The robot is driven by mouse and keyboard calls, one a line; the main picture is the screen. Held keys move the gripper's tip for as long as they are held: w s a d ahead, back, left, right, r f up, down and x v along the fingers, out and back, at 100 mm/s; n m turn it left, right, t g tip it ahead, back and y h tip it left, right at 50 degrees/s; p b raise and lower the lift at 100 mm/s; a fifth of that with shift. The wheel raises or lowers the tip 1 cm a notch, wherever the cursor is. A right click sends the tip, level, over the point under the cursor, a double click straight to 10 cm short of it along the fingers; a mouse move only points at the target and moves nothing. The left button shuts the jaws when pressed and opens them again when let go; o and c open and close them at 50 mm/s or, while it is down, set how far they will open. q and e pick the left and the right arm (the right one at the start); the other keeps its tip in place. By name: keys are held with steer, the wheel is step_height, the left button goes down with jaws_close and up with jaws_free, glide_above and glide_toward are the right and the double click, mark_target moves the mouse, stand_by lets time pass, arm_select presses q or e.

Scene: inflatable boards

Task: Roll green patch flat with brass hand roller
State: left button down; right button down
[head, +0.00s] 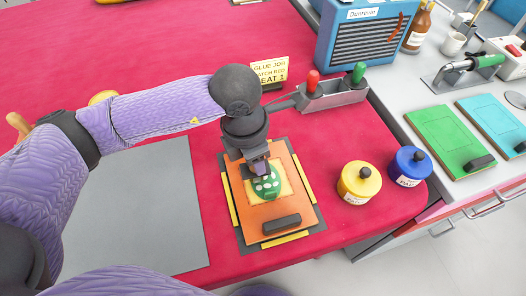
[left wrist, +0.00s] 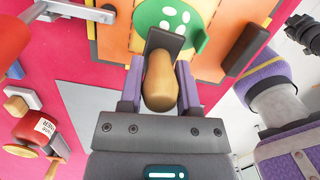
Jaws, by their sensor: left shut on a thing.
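The green patch (head: 270,188) with pale spots lies on a yellow square of the orange board (head: 291,198). In the left wrist view, one edge of the green patch (left wrist: 151,18) appears raised beside the tool. My left gripper (head: 260,170) points down over the patch. It is shut on the wooden handle (left wrist: 160,80) of the hand roller, which has a dark bracket (left wrist: 163,40) at its far end. The brass roller part is hidden, so I cannot tell whether it touches the patch. My right gripper is not identifiable in either view.
A black block (head: 281,225) sits on the orange board's near end. Yellow (head: 360,182) and blue (head: 408,166) pots stand to the right. A grey tray with red and green handles (head: 332,96) and a sign (head: 270,73) stand behind. A bare grey mat (head: 150,215) lies left.

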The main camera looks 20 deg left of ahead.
arm_select(q)
steer(key=shift+s+a, duration=0.15)
steer(key=shift+a, duration=0.1)
steer(key=shift+w+d+f+b, duration=0.15)
steer(key=shift+w+d+b, duration=0.25)
steer(key=shift+d, duration=0.3)
steer(key=shift+w+d, duration=0.45)
steer(key=shift+d, duration=0.3)
steer(key=shift+w+d, duration=0.45)
steer(key=shift+d, duration=0.25)
steer(key=shift+s+a, duration=0.45)
steer(key=shift+a, duration=0.3)
steer(key=shift+s+a, duration=0.45)
steer(key=shift+a, duration=0.25)
steer(key=shift+s+a, duration=0.45)
steer(key=shift+a, duration=0.3)
step_height(320, 180, up, 8)
steer(key=p, duration=0.5)
steer(key=shift+f, duration=0.35)
